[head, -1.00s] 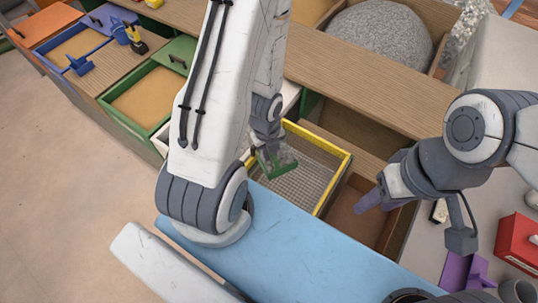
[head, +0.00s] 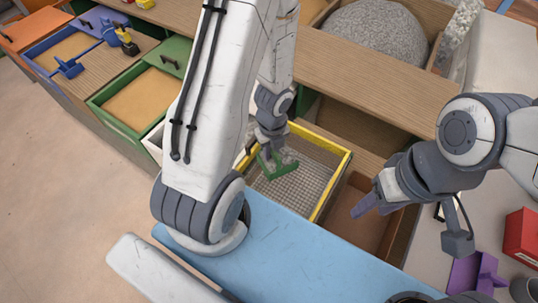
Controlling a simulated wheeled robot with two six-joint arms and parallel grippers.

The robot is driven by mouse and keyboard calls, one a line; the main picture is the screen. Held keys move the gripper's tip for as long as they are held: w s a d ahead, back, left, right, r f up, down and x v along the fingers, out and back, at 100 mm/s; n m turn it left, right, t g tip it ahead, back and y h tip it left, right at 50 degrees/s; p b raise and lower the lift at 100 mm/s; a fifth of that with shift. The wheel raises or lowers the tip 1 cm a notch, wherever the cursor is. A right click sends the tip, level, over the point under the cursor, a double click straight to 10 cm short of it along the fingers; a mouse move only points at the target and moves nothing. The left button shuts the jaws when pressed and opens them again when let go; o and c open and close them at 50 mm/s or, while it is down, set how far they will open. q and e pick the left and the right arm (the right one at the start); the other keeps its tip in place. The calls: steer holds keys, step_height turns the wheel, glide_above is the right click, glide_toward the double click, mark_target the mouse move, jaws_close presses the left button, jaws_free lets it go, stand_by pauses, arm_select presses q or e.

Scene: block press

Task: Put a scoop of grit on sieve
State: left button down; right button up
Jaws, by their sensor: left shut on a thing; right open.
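The sieve (head: 335,187) is a yellow-rimmed square frame with a grey mesh, set among the bins in the middle of the head view. My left gripper (head: 268,150) is shut on a green scoop (head: 265,166) and holds it over the left part of the mesh. The scoop looks tilted. Whether grit is in it or on the mesh below is too small to tell. A large grey mound of grit (head: 378,38) fills a wooden bin at the top. My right gripper (head: 366,203) is open and empty, to the right of the sieve over a brown bin.
A brown open bin (head: 350,225) adjoins the sieve on the right. A blue surface (head: 290,255) lies in front. A green tray (head: 140,100) and blue tray with scoop (head: 68,68) stand left. A red box (head: 522,238) and purple piece (head: 472,272) lie right.

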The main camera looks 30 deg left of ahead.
arm_select(q)
steer(key=shift+w+d+r+g+y+p, duration=0.15)
steer(key=shift+w+d+r+g+y, duration=0.15)
steer(key=shift+w+d+g+y, duration=0.35)
steer(key=shift+w+d+r+g+y+p, duration=0.15)
steer(key=shift+w+d+r+g+y, duration=0.15)
steer(key=shift+w+g, duration=0.5)
steer(key=shift+w+d+r+g+y+p, duration=0.15)
steer(key=shift+w+d+g+y+p, duration=0.2)
steer(key=shift+g+p, duration=0.35)
steer(key=shift+w+d+g+y+p, duration=0.25)
steer(key=shift+w+g+y+p, duration=0.1)
steer(key=shift+w+g+y, duration=0.35)
steer(key=shift+w+d+g, duration=0.25)
steer(key=shift+w+g, duration=0.05)
steer(key=shift+g, duration=0.15)
steer(key=shift+w+d+g+y+b, duration=0.55)
steer(key=shift+w+g+y+b, duration=0.45)
steer(key=shift+b, duration=0.45)
steer(key=shift+s+r, duration=0.1)
